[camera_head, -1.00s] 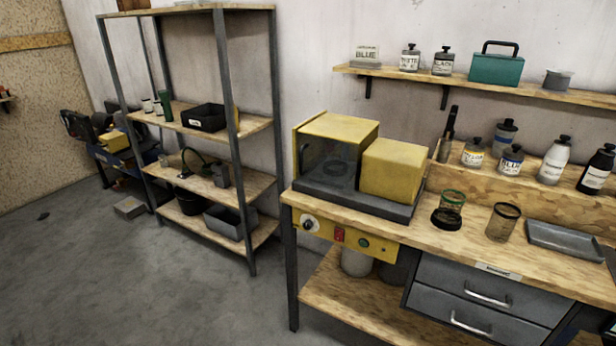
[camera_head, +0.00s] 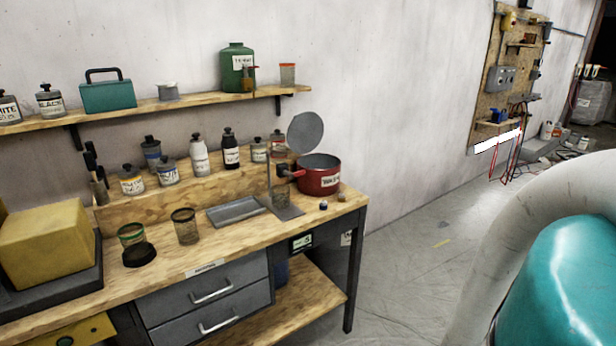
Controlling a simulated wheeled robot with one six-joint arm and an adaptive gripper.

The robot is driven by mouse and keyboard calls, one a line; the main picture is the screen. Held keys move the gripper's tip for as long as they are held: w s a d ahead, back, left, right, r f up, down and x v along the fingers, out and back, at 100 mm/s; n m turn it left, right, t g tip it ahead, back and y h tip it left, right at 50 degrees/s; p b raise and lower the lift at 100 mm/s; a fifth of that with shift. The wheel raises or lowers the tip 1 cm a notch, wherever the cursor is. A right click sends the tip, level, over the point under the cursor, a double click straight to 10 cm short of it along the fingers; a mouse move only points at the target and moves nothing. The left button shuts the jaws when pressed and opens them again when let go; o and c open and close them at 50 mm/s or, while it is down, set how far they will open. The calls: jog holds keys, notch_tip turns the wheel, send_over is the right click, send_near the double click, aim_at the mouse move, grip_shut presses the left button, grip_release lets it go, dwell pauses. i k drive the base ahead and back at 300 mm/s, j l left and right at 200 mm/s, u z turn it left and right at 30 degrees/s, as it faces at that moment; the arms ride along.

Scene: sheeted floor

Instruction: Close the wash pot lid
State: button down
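The wash pot (camera_head: 319,180) is a red pot with a white label, standing at the right end of the wooden workbench (camera_head: 240,231). Its grey round lid (camera_head: 306,131) stands open, raised upright above the pot's back left rim. The pot's dark inside shows. A dark handle or hinge part sits at the pot's left side. My gripper is not in view. A large white and teal rounded shape fills the lower right, close to the camera; it looks like part of my arm.
A grey tray (camera_head: 236,211), a mesh cup (camera_head: 185,226) and a yellow machine (camera_head: 45,245) share the bench. Bottles stand on the raised ledge behind. A wall shelf (camera_head: 150,108) hangs above, holding a green jug (camera_head: 237,68). The floor right of the bench is open.

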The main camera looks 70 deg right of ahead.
aim_at(305, 132)
jog(key=l+z, duration=0.1)
jog(key=z, duration=2.05)
jog(key=k+l, duration=0.05)
jog(key=l, duration=0.05)
